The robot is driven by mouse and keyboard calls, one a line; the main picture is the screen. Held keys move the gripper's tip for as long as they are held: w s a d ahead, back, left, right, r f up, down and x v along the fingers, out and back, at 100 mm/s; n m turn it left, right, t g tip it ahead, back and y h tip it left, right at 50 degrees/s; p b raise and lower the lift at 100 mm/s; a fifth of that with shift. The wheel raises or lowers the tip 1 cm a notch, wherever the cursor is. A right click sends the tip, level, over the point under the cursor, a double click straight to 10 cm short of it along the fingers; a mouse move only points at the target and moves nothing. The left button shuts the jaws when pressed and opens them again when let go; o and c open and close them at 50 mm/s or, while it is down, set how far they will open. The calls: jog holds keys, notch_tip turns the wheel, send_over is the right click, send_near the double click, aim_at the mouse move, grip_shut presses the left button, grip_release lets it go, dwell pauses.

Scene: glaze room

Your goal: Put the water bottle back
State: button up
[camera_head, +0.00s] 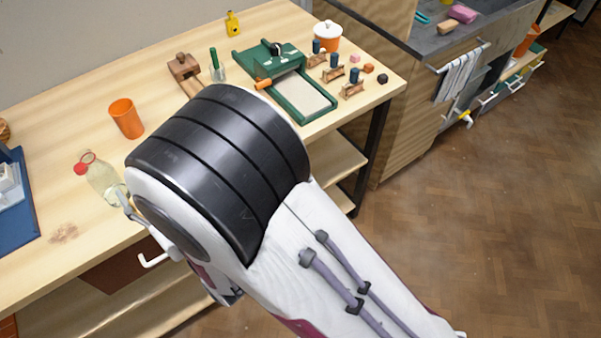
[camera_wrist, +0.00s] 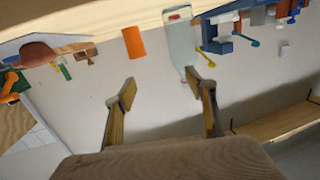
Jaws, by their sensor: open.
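The clear water bottle (camera_head: 104,181) with a red cap stands on the wooden table near its front edge, at the left in the head view. Its lower part is partly hidden behind my arm.
An orange cup (camera_head: 126,119) stands behind the bottle. A blue tray (camera_head: 18,219) lies at the left edge. A brownish stain (camera_head: 64,233) marks the table in front. A green press (camera_head: 270,57), a wooden block (camera_head: 184,68) and a white-lidded orange pot (camera_head: 327,37) stand farther back.

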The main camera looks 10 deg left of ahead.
jog(key=w+d+r+m+h, duration=0.35)
jog(key=w+d+r, duration=0.25)
jog(key=w+d, duration=0.5)
jog(key=w+d+r+m+h, duration=0.1)
jog(key=w+d+r+h, duration=0.1)
jog(key=d, duration=0.6)
jog(key=w+d+r+m+h, duration=0.1)
jog(key=d+r+h, duration=0.15)
jog(key=d, duration=0.45)
jog(key=s+d+r+m+g+h, duration=0.1)
jog(key=s+d+m+g+h, duration=0.1)
jog(key=s+d, duration=0.8)
jog(key=s+d+r+m+g+h, duration=0.1)
jog(key=s+d+m+g+h, duration=0.1)
jog(key=s+d, duration=0.7)
jog(key=d+m+h, duration=0.1)
jog(key=d+h, duration=0.1)
jog(key=d, duration=0.6)
jog(key=shift+s+d, duration=0.4)
jog(key=shift+r+m, duration=0.1)
jog(key=shift+m, duration=0.15)
